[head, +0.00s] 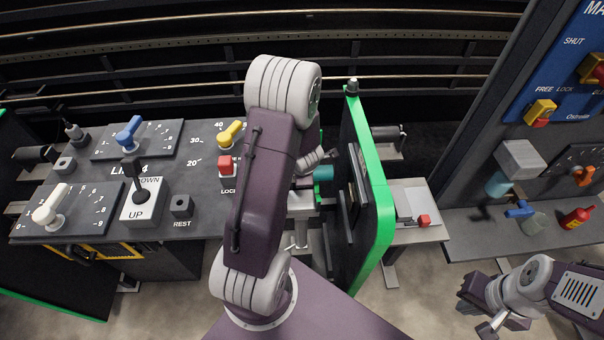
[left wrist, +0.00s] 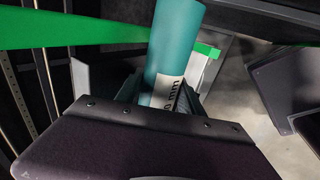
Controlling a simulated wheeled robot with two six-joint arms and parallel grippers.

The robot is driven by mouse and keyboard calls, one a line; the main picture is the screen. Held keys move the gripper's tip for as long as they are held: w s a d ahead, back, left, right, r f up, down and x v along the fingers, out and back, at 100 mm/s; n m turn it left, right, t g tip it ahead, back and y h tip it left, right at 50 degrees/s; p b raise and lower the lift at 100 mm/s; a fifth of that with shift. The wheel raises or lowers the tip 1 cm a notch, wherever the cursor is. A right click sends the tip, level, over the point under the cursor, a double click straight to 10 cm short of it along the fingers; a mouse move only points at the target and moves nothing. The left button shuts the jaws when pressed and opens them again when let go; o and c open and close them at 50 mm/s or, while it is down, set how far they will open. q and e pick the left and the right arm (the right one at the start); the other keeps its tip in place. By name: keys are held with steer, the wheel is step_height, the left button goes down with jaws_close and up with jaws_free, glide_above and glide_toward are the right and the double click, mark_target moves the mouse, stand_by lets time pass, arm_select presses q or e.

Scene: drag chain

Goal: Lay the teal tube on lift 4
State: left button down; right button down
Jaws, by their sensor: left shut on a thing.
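The teal tube (head: 323,174) shows in the head view as a short piece just left of a green-edged upright panel. In the left wrist view the teal tube (left wrist: 174,42) stands out between the fingers, with a white printed label near its lower end. My left gripper (left wrist: 160,97) is shut on it; in the head view my left arm hides most of this gripper. The console with the partly covered lift 4 lettering (head: 110,171) is at left. My right gripper (head: 480,308) is at lower right, away from the tube; its jaw gap is unclear.
The green-edged panel (head: 372,180) stands close right of the tube. Right of it is a low shelf with a red button (head: 424,220). The console carries a white knob (head: 48,208) and an UP/DOWN lever (head: 140,195). A bench at right holds a red bottle (head: 577,218).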

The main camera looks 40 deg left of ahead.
arm_select(q)
steer(key=shift+f+b, duration=3.8)
steer(key=shift+f, duration=0.4)
steer(key=c, duration=0.7)
jaws_free()
steer(key=shift+r, duration=0.1)
steer(key=shift+o, duration=0.2)
steer(key=shift+w+a+r, duration=0.1)
steer(key=p+v, duration=0.5)
steer(key=v, duration=0.4)
